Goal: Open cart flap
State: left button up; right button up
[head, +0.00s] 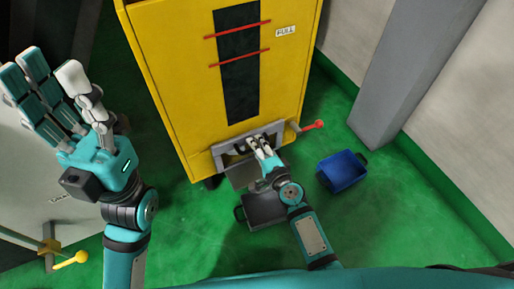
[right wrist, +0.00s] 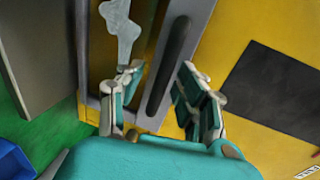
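The yellow cart (head: 180,90) stands at the centre of the head view. Low on its front is a grey-framed flap (head: 222,150) with a dark bar handle. My right gripper (head: 262,147) is at this flap. In the right wrist view the dark bar handle (right wrist: 169,65) runs between the spread fingers of my right gripper (right wrist: 160,100); they stand apart on either side of it, and I cannot tell whether they touch it. A grey plate (head: 242,175) juts out below the frame. My left gripper (head: 75,105) is raised at the left, open and empty, away from the cart.
A dark grey bin (head: 263,212) sits on the green floor below the flap, partly behind my right arm. A blue bin (head: 342,171) stands to its right. A red-knobbed lever (head: 313,125) sticks out beside the flap. A grey pillar (head: 410,70) stands at the right.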

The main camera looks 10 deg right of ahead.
grip_shut()
dwell(0.8)
